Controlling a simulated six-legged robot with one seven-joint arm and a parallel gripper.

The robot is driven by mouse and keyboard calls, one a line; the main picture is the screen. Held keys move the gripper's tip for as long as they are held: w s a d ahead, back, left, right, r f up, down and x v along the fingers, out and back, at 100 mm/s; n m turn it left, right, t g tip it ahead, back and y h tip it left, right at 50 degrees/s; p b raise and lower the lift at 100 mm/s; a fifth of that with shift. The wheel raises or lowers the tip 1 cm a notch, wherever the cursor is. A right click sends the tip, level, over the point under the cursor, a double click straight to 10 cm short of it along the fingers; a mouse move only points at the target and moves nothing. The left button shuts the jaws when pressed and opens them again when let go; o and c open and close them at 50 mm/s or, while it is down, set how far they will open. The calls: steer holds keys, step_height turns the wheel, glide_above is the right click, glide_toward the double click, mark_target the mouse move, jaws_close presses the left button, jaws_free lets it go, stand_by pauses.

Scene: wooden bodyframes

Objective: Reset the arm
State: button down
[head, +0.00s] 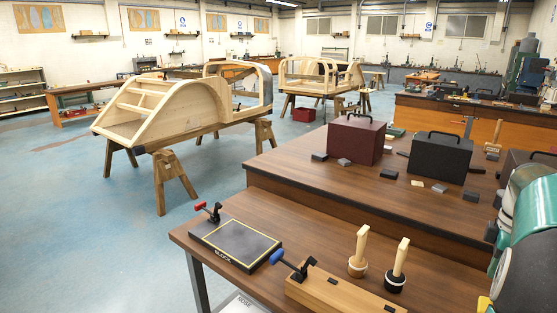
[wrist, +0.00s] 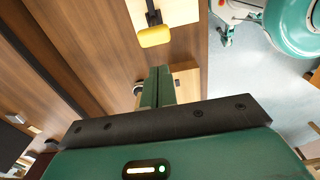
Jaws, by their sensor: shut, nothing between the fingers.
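My gripper (wrist: 159,88) shows in the wrist view, with its two green fingers pressed together and nothing between them. It is above a brown wooden worktop (wrist: 85,45). A pale wooden piece (wrist: 188,84) lies below and beside the fingertips. In the head view my fingers cannot be made out. Green and white rounded parts fill the right edge there, and I cannot tell which part of the arm they are.
The near bench (head: 200,236) holds a dark clamp board (head: 236,243), a wooden block (head: 345,292) and two mallets (head: 358,251) (head: 398,265). A yellow-handled tool (wrist: 155,37) is close ahead of the fingers. Wooden bodyframes (head: 150,110) stand on trestles. Blue floor at left is clear.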

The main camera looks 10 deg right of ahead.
steer(key=w+a+r+m+t+h, duration=0.1)
steer(key=w+a+r+m, duration=0.1)
steer(key=a, duration=0.9)
steer(key=w+a+r+m+t, duration=0.1)
steer(key=a+r+m, duration=0.1)
steer(key=a, duration=1)
steer(key=s+a+f+m+t, duration=0.1)
steer(key=s+a, duration=0.3)
steer(key=a, duration=0.5)
steer(key=s+a+f+m+t, duration=0.2)
steer(key=s+a+f+m, duration=0.1)
steer(key=a, duration=0.6)
steer(key=shift+s+y, duration=0.4)
steer(key=shift+s, duration=0.15)
